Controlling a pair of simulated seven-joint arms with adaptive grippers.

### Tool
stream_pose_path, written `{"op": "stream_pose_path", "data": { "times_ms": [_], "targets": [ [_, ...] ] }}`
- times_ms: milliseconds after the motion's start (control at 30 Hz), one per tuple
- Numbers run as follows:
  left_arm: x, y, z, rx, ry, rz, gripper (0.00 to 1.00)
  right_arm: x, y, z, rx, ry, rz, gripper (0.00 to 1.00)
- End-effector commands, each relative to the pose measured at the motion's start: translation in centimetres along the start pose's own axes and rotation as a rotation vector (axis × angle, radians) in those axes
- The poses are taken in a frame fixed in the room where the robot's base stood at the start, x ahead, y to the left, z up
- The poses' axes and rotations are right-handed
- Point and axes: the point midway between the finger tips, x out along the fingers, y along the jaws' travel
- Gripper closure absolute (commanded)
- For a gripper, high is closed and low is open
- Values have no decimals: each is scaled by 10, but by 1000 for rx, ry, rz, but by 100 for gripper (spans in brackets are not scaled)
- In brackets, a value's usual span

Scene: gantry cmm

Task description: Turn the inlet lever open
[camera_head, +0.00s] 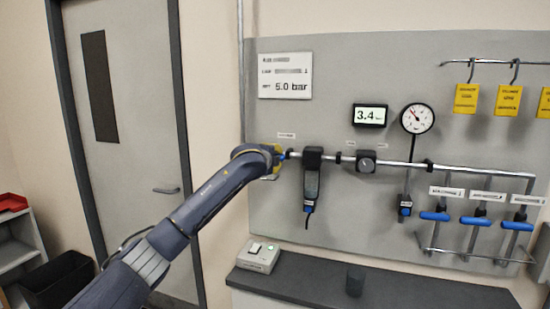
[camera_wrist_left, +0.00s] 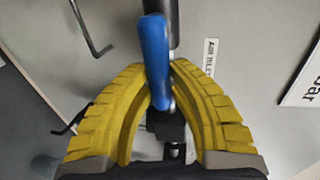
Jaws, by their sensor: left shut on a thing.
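The inlet lever has a blue handle (camera_wrist_left: 155,62), which stands up the middle of the left wrist view. In the head view my left gripper (camera_head: 274,160) is against the panel at that pipe end and is partly covered by my wrist. My right gripper is not in view.
The grey panel (camera_head: 340,75) carries a pipe, a display reading 3.4 (camera_head: 369,115), a round gauge (camera_head: 417,118) and several blue-handled drop valves at right. Yellow tags (camera_head: 467,98) hang at top right. A dark shelf (camera_head: 320,292) below holds a switch box (camera_head: 259,255) and a dark cup (camera_head: 355,281).

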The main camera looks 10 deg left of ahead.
Motion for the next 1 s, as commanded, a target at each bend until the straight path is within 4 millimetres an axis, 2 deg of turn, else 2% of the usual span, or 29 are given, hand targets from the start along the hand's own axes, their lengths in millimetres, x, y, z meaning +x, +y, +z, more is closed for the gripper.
{"op": "stream_pose_path", "data": {
  "times_ms": [367, 400, 600, 1000],
  "targets": [
    [0, 2, -1, 8, -1, 2, 100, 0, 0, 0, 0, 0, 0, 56],
    [0, 2, -1, 8, -1, 2, 80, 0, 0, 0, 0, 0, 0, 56],
    [0, 1, 0, 7, -1, 1, 57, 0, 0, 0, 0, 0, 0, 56],
    [-6, 0, 0, 5, 0, 0, 56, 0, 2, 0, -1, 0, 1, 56]
  ]
}}
